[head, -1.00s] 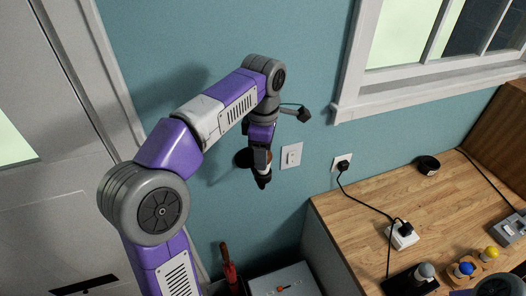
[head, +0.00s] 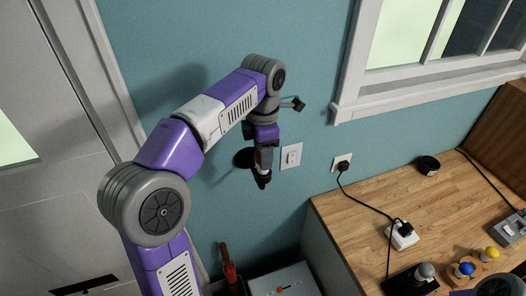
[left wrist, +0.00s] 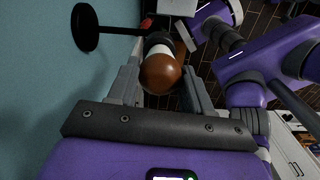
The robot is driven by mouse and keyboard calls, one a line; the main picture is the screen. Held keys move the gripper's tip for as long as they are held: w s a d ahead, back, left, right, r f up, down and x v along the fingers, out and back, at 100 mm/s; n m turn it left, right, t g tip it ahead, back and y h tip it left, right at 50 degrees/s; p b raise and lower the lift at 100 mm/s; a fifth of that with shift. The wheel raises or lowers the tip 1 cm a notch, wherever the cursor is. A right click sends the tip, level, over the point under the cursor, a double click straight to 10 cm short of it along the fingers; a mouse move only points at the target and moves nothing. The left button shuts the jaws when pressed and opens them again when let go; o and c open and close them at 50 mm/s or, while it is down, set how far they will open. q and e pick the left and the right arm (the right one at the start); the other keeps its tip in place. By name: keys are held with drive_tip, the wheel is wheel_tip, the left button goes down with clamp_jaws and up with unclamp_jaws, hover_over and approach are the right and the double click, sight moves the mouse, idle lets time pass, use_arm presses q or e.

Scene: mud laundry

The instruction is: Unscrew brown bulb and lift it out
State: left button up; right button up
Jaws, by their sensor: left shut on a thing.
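The brown bulb (left wrist: 160,73) shows in the left wrist view between my left gripper's fingers, its round end toward the palm. A white collar and a dark socket (left wrist: 158,38) lie beyond it, and the bulb still sits in line with them. A thin arm joins the socket to a round black wall plate (left wrist: 85,27). The plate also shows in the head view (head: 244,158). My left gripper (head: 262,169) points down over the lamp and is shut on the bulb, which is mostly hidden there. The right gripper is not in view.
A wall switch (head: 291,156) is close to the right of the gripper. A door stands at left.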

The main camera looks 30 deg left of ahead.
use_arm(q)
drive_tip(key=shift+n, duration=0.4)
drive_tip(key=shift+n, duration=1.5)
drive_tip(key=n, duration=0.3)
drive_tip(key=o, duration=1.1)
drive_tip(key=c, duration=0.3)
drive_tip(key=shift+c, duration=0.2)
